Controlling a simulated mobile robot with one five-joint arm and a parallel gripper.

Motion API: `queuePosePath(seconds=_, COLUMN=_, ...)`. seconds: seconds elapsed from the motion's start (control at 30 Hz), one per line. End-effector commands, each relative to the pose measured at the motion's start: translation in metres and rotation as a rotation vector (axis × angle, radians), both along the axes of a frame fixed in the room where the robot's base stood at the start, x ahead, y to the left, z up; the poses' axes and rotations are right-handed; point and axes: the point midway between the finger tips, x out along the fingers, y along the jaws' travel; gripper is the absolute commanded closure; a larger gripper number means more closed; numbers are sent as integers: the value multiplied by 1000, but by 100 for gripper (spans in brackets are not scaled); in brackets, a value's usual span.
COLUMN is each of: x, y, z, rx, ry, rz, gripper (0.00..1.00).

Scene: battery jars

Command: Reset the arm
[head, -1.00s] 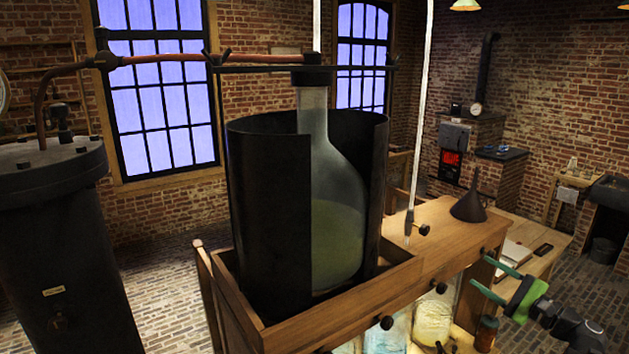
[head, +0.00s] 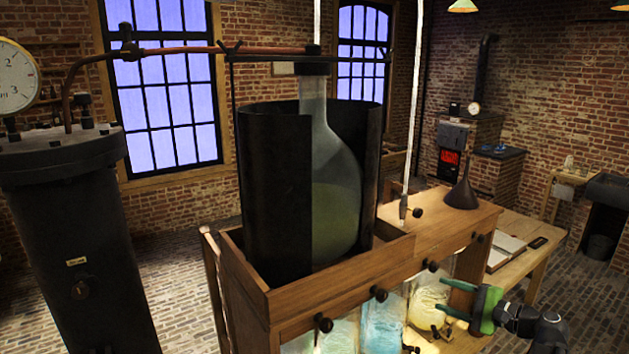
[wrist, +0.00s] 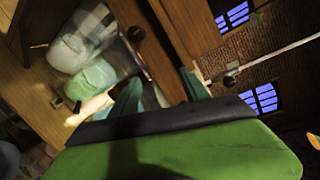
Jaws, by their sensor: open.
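My gripper (head: 452,300) is at the lower right in the head view, its green jaws pointing left. It is open, and I see nothing between the fingers. It is in front of the wooden stand, near a glass jar with yellowish contents (head: 427,300). I cannot tell whether it touches the jar. In the wrist view the green gripper body (wrist: 180,150) fills the bottom, with teal fingers beyond it. Pale jars (wrist: 85,58) lie beyond the fingers at upper left in that view.
A large glass flask (head: 335,185) stands inside a black open shield (head: 277,190) on the wooden stand (head: 340,285). Dark knobs stick out along the stand's front. A black funnel (head: 460,190) sits on top at right. A dark metal cylinder (head: 70,230) stands at left.

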Motion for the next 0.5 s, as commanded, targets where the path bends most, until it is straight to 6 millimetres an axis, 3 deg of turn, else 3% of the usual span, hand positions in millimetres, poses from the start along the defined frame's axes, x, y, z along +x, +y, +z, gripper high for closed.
queuePosePath(seconds=0.17, x=-2, y=59, z=-69, rx=-192, ry=78, rz=135, gripper=46)
queuePosePath(seconds=0.27, x=-12, y=101, z=-125, rx=-366, ry=135, rz=258, gripper=46)
queuePosePath(seconds=0.4, x=-46, y=163, z=-228, rx=-737, ry=227, rz=529, gripper=46)
queuePosePath(seconds=0.5, x=-75, y=186, z=-287, rx=-1035, ry=279, rz=738, gripper=46)
